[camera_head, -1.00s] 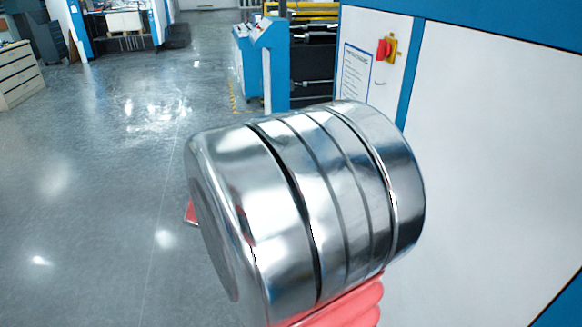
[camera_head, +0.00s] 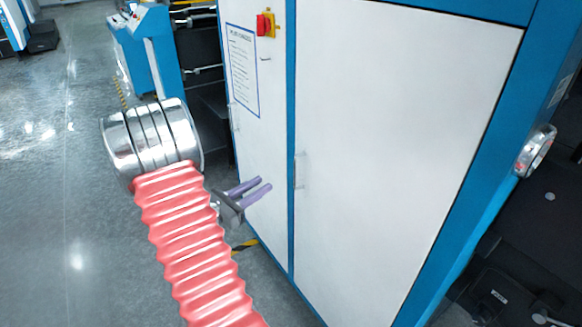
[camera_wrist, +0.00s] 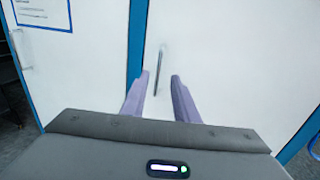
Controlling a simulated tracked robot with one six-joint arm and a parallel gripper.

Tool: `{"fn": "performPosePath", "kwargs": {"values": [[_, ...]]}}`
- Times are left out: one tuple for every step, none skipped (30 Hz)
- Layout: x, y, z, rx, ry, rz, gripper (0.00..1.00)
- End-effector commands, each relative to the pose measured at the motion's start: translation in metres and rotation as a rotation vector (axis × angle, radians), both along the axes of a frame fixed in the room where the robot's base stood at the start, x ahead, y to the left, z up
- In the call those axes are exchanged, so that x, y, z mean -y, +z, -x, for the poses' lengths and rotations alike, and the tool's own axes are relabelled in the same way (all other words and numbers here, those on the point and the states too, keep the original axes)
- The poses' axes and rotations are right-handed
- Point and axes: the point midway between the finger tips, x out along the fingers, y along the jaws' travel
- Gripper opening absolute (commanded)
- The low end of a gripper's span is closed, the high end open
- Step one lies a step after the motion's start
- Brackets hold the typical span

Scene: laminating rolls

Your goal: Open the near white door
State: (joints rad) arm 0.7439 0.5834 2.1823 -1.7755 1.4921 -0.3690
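The near white door (camera_head: 400,130) is a large flat panel in a blue frame and looks shut. Its slim metal handle (camera_head: 298,170) is upright at the door's left edge. In the wrist view the handle (camera_wrist: 160,68) shows between my fingertips, farther off, on the near white door (camera_wrist: 225,60). My gripper (camera_head: 264,184) has purple fingers and points at the cabinet, left of the handle in the head view. In the wrist view my gripper (camera_wrist: 160,76) is open, with an empty gap between its fingers.
Another white door (camera_head: 262,120) with a notice (camera_head: 242,70) and a red-yellow switch (camera_head: 265,24) is to the left, past a blue post. Dark machinery (camera_head: 515,260) stands at the right. Open grey floor (camera_head: 50,200) lies at the left.

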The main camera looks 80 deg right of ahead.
Motion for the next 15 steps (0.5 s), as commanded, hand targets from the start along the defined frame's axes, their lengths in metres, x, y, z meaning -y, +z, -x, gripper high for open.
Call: {"fn": "performPosePath", "kwargs": {"values": [[0.0, 0.0, 0.0, -0.001, 0.0, 0.0, 0.27], [0.0, 0.0, 0.0, -0.001, 0.0, 0.001, 0.27], [0.0, 0.0, 0.0, 0.0, 0.0, 0.0, 0.27], [0.0, 0.0, 0.0, 0.0, 0.0, 0.0, 0.27], [0.0, 0.0, 0.0, 0.0, 0.0, 0.0, 0.27], [0.0, 0.0, 0.0, 0.001, 0.0, 0.001, 0.27], [0.0, 0.0, 0.0, 0.001, 0.0, 0.001, 0.27], [0.0, 0.0, 0.0, 0.001, -0.001, 0.001, 0.27], [0.001, 0.0, 0.001, 0.001, -0.001, 0.0, 0.27], [0.001, 0.0, 0.001, 0.001, -0.001, 0.0, 0.27], [0.002, 0.0, 0.002, 0.001, -0.002, 0.0, 0.27], [0.004, 0.0, 0.003, 0.001, -0.002, 0.0, 0.27], [0.006, 0.0, 0.004, 0.001, -0.002, 0.0, 0.27], [0.007, 0.0, 0.005, 0.001, -0.002, 0.0, 0.27], [0.01, 0.0, 0.006, 0.002, -0.003, 0.0, 0.27]]}}
